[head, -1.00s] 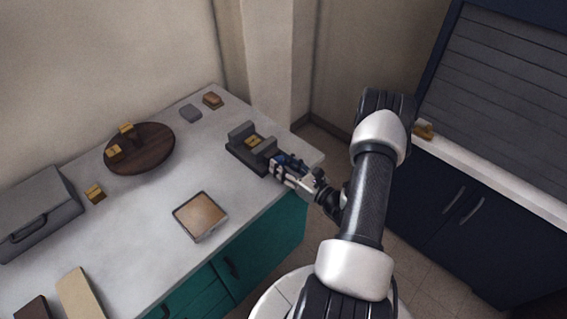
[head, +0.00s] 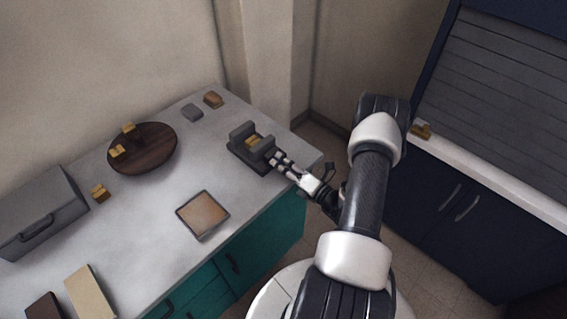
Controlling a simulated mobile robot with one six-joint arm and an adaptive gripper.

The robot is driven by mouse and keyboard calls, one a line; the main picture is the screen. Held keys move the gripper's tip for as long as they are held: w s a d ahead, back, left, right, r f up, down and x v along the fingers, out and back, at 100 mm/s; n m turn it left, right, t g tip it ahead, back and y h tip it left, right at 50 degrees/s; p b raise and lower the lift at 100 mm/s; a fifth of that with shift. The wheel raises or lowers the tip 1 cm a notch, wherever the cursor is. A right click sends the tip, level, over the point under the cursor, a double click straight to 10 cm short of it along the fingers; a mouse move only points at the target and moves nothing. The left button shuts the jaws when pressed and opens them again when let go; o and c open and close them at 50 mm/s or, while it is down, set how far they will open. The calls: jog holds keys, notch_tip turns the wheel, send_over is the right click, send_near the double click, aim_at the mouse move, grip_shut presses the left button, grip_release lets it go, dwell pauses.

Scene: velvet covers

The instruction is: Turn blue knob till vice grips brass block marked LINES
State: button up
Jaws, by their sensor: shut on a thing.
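The dark grey vice (head: 238,155) stands near the right corner of the grey worktop. A brass block (head: 252,142) lies between its two jaws; its marking is too small to read. The near jaw (head: 263,148) is close to the block, but I cannot tell whether it touches. My gripper (head: 278,160) is at the right side of the vice, shut on the blue knob, which its fingers hide.
A round dark wooden board (head: 155,158) carries small brass blocks. Another brass block (head: 99,192) lies near a grey case (head: 40,215). A square tan-topped tray (head: 203,213) lies in front of the vice. A grey block (head: 192,112) and brown block (head: 213,100) lie behind.

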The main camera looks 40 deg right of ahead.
jog(key=shift+m, duration=0.8)
jog(key=o, duration=1.1)
jog(key=shift+c, duration=0.2)
jog(key=shift+f, duration=0.1)
